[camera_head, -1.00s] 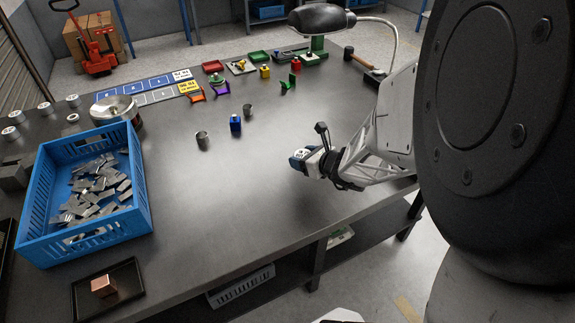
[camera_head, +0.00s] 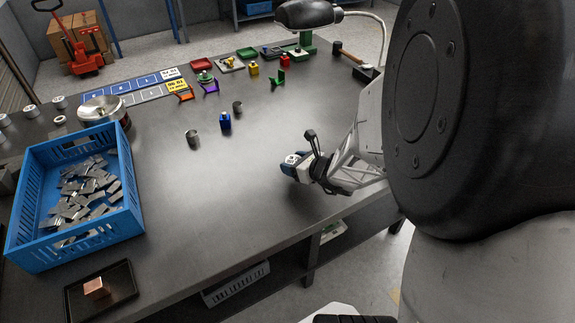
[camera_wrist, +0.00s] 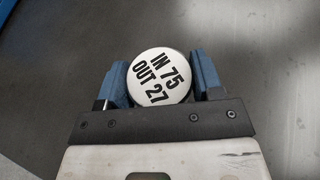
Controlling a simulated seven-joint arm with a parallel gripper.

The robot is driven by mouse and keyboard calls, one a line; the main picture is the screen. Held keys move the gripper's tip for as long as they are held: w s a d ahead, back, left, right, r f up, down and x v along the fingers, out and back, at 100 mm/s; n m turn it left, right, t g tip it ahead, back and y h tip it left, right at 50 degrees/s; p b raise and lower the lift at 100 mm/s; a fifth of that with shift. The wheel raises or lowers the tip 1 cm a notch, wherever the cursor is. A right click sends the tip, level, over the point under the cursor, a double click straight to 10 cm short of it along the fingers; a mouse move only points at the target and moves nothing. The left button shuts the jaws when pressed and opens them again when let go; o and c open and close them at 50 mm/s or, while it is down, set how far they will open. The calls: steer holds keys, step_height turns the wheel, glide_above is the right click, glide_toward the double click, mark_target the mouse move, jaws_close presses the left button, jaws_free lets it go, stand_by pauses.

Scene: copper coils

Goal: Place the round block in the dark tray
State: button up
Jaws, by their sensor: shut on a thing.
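My gripper (camera_head: 297,168) is over the right front part of the grey table in the head view. Its blue fingers are shut around the sides of a round block (camera_wrist: 159,77), whose pale round top reads "IN 75 OUT 27". The block shows only small in the head view (camera_head: 291,158). The dark tray (camera_head: 122,290) lies flat at the near left of the table, well away from my gripper. A small copper cube (camera_head: 96,288) sits in the tray.
A blue crate (camera_head: 112,226) of metal pieces stands just behind the tray. A dark cup (camera_head: 193,138), a blue bottle (camera_head: 225,121) and another small cup (camera_head: 238,107) stand mid-table. The table between my gripper and the crate is clear.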

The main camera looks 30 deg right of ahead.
steer(key=shift+f, duration=2)
steer(key=shift+f, duration=0.1)
steer(key=o, duration=1)
steer(key=shift+o, duration=0.2)
steer(key=shift+v, duration=1.3)
step_height(320, 180, up, 7)
steer(key=shift+s, duration=0.2)
steer(key=shift+r, duration=0.2)
